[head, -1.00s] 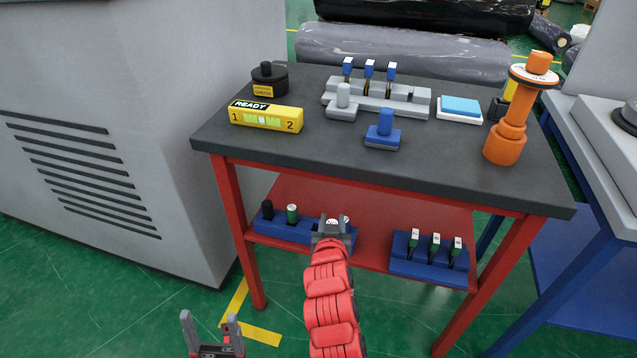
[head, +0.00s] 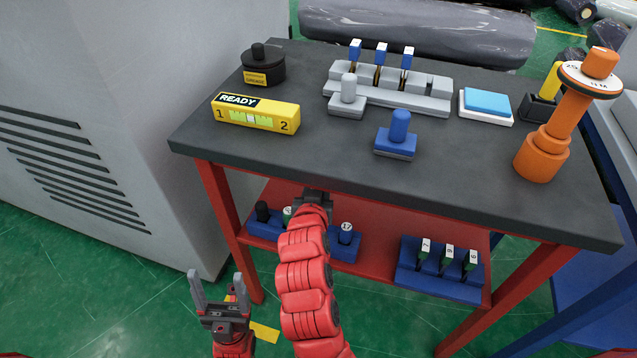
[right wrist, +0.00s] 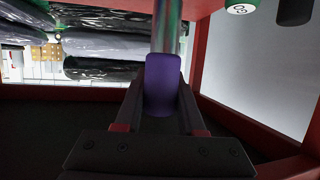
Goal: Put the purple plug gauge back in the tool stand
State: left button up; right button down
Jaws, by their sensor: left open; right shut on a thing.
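My right gripper (right wrist: 160,100) is shut on the purple plug gauge (right wrist: 161,82), whose purple handle sits between the fingers. Its shiny metal end runs out of the top of the right wrist view, which looks upside down. In the head view the right gripper (head: 315,196) is below the table's front edge, above the blue tool stand (head: 343,251) on the red lower shelf. The gauge is hidden there. The stand holds a black-topped gauge (head: 262,211), a green one (head: 287,215) and one with a white top (head: 346,231). My left gripper (head: 216,282) is open and empty, left of the table.
A second blue block (head: 437,284) with three green-handled gauges stands on the shelf at right. The dark tabletop (head: 300,165) close above carries a yellow level box (head: 255,114), a blue knob piece (head: 397,132) and an orange stand (head: 545,150). A red table leg (head: 230,225) is at left.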

jog(key=shift+f+b, duration=3.2)
jog(key=shift+f, duration=1.9)
jog(key=shift+c, duration=2.1)
grip_release()
jog(key=shift+s+a, duration=0.2)
jog(key=shift+s, duration=1.2)
jog(key=shift+s+a, duration=0.2)
jog(key=shift+s, duration=1.15)
jog(key=s, duration=0.3)
jog(key=shift+s+a, duration=0.1)
jog(key=shift+s, duration=0.15)
